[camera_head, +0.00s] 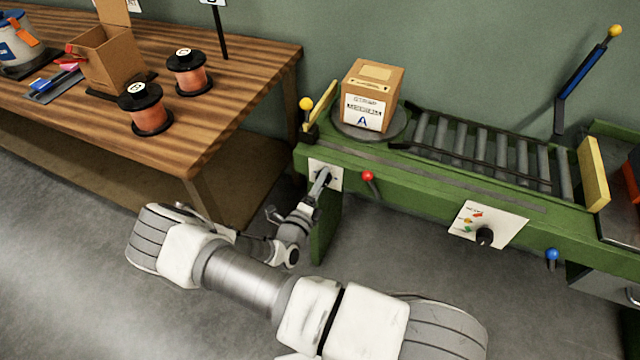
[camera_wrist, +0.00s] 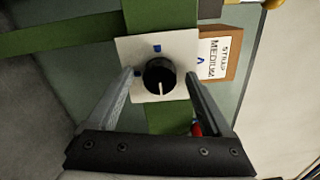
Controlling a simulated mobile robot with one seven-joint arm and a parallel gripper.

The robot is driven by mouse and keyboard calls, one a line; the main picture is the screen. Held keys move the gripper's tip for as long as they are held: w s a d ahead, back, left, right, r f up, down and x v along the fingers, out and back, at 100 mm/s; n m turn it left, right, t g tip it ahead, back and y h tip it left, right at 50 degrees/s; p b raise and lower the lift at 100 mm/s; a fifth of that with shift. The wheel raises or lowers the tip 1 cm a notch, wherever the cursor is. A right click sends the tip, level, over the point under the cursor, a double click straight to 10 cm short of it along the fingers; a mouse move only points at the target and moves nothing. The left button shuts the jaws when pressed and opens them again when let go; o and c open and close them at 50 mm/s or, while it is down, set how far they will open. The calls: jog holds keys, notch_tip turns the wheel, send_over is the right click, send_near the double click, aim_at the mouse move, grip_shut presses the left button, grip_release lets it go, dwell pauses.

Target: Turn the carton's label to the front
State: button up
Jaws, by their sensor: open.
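The brown carton (camera_head: 375,88) stands upright on a round grey turntable (camera_head: 398,130) at the left end of the green conveyor. Its white label (camera_head: 364,112) with a blue "A" faces the conveyor's front side, toward the head camera. The carton (camera_wrist: 212,57) also shows in the wrist view, right of the control plate. A white plate (camera_wrist: 157,47) on the conveyor's front carries a black knob (camera_wrist: 159,77) with a pale pointer line and a blue mark above it. My gripper (camera_wrist: 160,80) is open, its fingers either side of the knob; contact cannot be told.
A red-knobbed lever (camera_head: 368,176) sticks out right of my gripper. A second plate with a dark knob (camera_head: 484,236) and a blue-knobbed lever (camera_head: 551,254) are farther right. A wooden table (camera_head: 215,110) with copper spools stands at left.

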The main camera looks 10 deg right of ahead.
jog(key=v, duration=1.7)
jog(key=shift+s+a, duration=0.15)
jog(key=s+d+r+m+g+p, duration=0.15)
jog(key=d+r+m+g, duration=0.25)
jog(key=r+m+g, duration=0.55)
jog(key=s+d+r+m+g+p, duration=0.15)
jog(key=d+r+m+g, duration=0.3)
jog(key=r+m, duration=0.95)
jog(key=s+r+m+t+y+p, duration=0.1)
jog(key=s+r+m+y, duration=0.2)
jog(key=r+m, duration=0.3)
jog(key=s+d+r+m+t+y, duration=0.1)
jog(key=s+r+m+t+y, duration=0.1)
jog(key=r+m, duration=0.5)
jog(key=s+r+m+t+y+p, duration=0.1)
jog(key=s+r+m+t+y, duration=0.1)
jog(key=s+r+m+y, duration=0.3)
jog(key=r+m, duration=0.1)
jog(key=m, duration=0.2)
jog(key=shift+d+r+y+p, duration=0.3)
jog(key=shift+d+r, duration=0.05)
jog(key=shift+r, duration=0.05)
